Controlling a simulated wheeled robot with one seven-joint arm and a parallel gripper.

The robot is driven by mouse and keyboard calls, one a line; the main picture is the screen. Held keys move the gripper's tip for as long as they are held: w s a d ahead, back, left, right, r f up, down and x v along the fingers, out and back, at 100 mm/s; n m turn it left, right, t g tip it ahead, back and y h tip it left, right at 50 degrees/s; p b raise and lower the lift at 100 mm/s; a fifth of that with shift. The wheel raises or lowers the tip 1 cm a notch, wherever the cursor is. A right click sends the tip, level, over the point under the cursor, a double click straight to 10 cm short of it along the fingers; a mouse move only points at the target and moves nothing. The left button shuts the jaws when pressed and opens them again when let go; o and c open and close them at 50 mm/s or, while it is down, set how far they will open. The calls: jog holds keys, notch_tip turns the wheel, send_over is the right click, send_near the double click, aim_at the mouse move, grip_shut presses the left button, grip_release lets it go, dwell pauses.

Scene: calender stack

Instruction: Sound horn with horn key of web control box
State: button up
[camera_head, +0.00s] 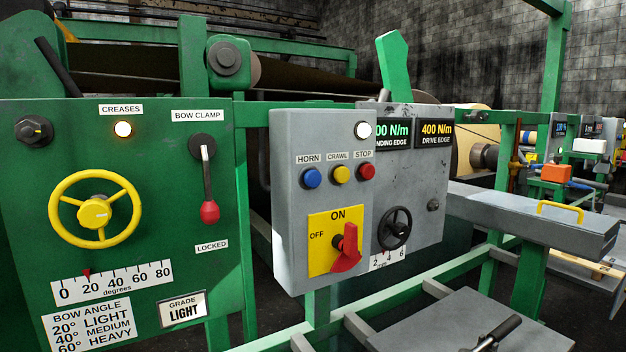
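The web control box (286,215) is a grey box in the middle of the head view, mounted on the green frame. Its blue horn key (312,178) sits under the label HORN (308,158), on the left of a row of three keys. The yellow CRAWL key (341,174) and the red STOP key (367,171) are to its right. A white lamp (362,130) above them looks lit. Below, a red rotary switch (347,248) sits on a yellow plate marked OFF and ON. My gripper is not in view, and nothing covers the horn key.
Left of the box, a green panel (150,270) carries a yellow handwheel (94,211) and a red-knobbed clamp lever (209,211). Right behind it, a grey panel has a black handwheel (394,229) and N/m displays (434,134). A grey beam (540,222) extends right. Green rails (400,297) run below.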

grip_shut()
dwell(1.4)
